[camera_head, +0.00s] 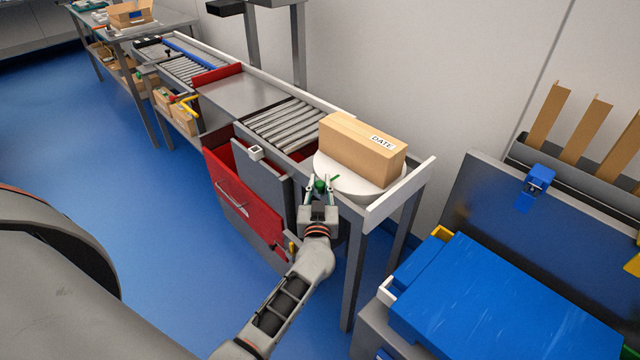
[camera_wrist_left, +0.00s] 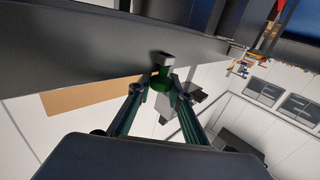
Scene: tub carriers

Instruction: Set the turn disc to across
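The turn disc (camera_head: 328,176) is a pale round plate at the near end of the roller line. A long cardboard box (camera_head: 352,150) with a DATE label lies on it, its long side pointing roughly along the line. A green knob (camera_head: 320,185) sits at the disc's front edge. My left gripper (camera_head: 321,182) has one finger on each side of this knob. The knob also shows between the fingertips in the left wrist view (camera_wrist_left: 162,78), where I cannot tell whether they press on it. My right gripper is in neither view.
A white end guard (camera_head: 402,192) borders the disc on the right. Rollers (camera_head: 285,124) lead up to the disc from the left. A red drawer cabinet (camera_head: 243,190) stands below the line. A blue tub lid (camera_head: 500,305) lies at lower right. Blue floor is open at left.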

